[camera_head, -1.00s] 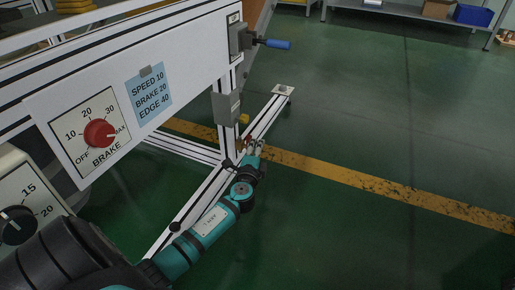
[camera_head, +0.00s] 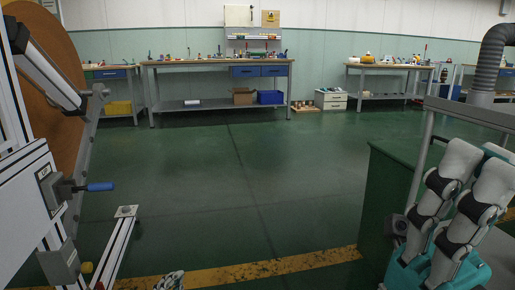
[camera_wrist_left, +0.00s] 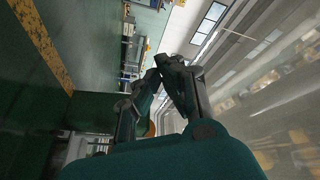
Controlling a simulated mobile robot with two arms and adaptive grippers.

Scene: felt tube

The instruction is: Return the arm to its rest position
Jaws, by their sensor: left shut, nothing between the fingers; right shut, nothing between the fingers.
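My left gripper (camera_head: 170,281) shows only as a small piece at the bottom edge of the head view, near the yellow floor line. The rest of its arm is out of that view. In the left wrist view my left gripper (camera_wrist_left: 176,76) has its fingers brought together, with nothing held between them. Open floor lies to the left of it in that view, and blurred room surfaces lie to the right. I cannot make out my right gripper in either current view.
A machine frame with a blue-handled lever (camera_head: 98,187) and a low foot rail (camera_head: 118,238) stands at the left. At the right are a dark green cabinet (camera_head: 385,190) and white, black-banded shapes (camera_head: 428,205). Workbenches (camera_head: 215,66) line the back; the middle floor is clear.

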